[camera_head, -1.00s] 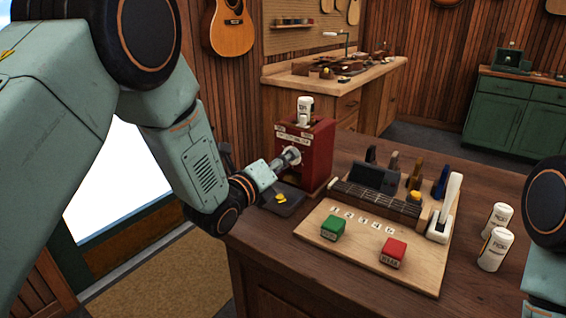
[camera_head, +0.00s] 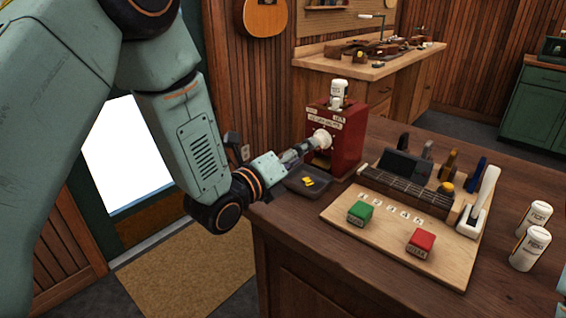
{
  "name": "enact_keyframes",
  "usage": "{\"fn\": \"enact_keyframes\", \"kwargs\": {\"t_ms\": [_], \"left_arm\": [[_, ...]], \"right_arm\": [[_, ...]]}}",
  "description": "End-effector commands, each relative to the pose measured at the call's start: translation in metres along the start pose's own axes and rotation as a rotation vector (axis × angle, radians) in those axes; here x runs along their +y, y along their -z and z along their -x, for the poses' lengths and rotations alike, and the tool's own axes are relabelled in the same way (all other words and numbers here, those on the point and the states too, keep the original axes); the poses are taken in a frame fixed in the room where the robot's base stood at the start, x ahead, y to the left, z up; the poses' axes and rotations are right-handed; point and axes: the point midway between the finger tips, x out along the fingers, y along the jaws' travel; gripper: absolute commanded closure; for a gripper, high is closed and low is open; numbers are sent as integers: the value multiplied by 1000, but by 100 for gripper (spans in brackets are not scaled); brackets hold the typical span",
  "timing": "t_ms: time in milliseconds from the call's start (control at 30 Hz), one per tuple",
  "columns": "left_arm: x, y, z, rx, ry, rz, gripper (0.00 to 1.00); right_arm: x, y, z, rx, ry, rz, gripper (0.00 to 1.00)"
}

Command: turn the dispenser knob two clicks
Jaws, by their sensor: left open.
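The dispenser (camera_head: 352,152) is a red box on the wooden counter, with a white bottle (camera_head: 339,90) upright on top. Its round pale knob (camera_head: 322,139) is on the front face and shows almost whole. My left gripper (camera_head: 306,147) is open in front of the knob, its fingers pointing at it. The fingertips are very close to the knob; I cannot tell whether they touch it.
A fretted neck piece (camera_head: 405,192) lies behind. Two white bottles (camera_head: 531,248) stand at the right. The counter's front left is clear.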

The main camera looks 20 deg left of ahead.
Motion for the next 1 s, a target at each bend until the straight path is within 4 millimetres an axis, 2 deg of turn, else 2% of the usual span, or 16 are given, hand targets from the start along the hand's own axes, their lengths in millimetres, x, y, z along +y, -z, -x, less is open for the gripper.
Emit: {"fn": "enact_keyframes", "kwargs": {"t_ms": [33,200,400,1000], "left_arm": [[1,-1,11,-3,-4,5,46],[1,-1,38,-3,-2,3,46],[0,-1,54,-2,0,1,46],[0,0,57,-1,1,-2,46]], "right_arm": [[0,0,0,0,0,0,60],[0,0,0,0,0,0,60],[0,0,0,0,0,0,60],[0,0,0,0,0,0,60]]}}
